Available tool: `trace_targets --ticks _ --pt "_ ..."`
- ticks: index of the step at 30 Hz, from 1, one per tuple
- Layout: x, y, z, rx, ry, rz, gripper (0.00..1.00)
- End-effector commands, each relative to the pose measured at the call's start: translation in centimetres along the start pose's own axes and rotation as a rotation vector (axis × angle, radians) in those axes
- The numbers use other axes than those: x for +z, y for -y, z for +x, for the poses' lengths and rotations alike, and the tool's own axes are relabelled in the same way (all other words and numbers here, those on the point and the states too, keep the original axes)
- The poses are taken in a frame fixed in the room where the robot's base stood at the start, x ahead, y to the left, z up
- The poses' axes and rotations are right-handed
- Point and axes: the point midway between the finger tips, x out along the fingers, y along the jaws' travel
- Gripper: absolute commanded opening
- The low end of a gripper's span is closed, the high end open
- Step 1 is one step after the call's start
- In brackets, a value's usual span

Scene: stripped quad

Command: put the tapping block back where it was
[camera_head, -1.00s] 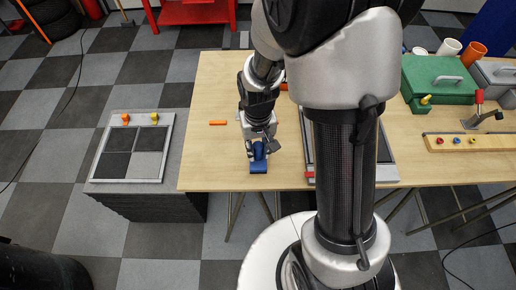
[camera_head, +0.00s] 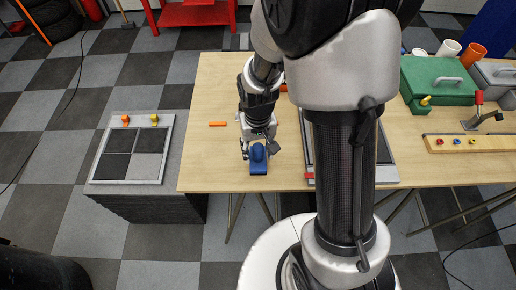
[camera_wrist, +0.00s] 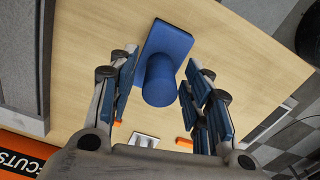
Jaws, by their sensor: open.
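The blue tapping block (camera_head: 258,168) is a flat block with a round knob on top, and lies at the front edge of the wooden table (camera_head: 220,90). In the wrist view the tapping block (camera_wrist: 167,45) lies flat on the wood with its cylindrical knob pointing toward the camera. My gripper (camera_head: 259,151) is right over it. In the wrist view my gripper (camera_wrist: 156,95) is open, with one finger on each side of the knob and a visible gap on both sides.
An orange stick (camera_head: 217,124) lies left of the arm. A framed tray (camera_head: 390,172) is right of the block, partly hidden by my arm. A low grey stand with a checkered panel (camera_head: 132,150) is at left. A green case (camera_head: 438,80) stands at far right.

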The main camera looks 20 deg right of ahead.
Motion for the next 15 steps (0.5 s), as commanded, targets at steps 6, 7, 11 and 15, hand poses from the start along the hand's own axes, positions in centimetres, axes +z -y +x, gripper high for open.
trace_targets --ticks 6,7,11,15 --pt "-0.2 0.0 -2.9 -0.001 -0.006 0.0 0.45" --pt "-0.1 0.0 -3.5 -0.001 -0.006 0.0 0.45" --pt "-0.2 0.0 -6.6 -0.001 -0.006 0.0 0.45" --pt "-0.1 0.0 -9.3 -0.001 -0.004 0.0 0.45"
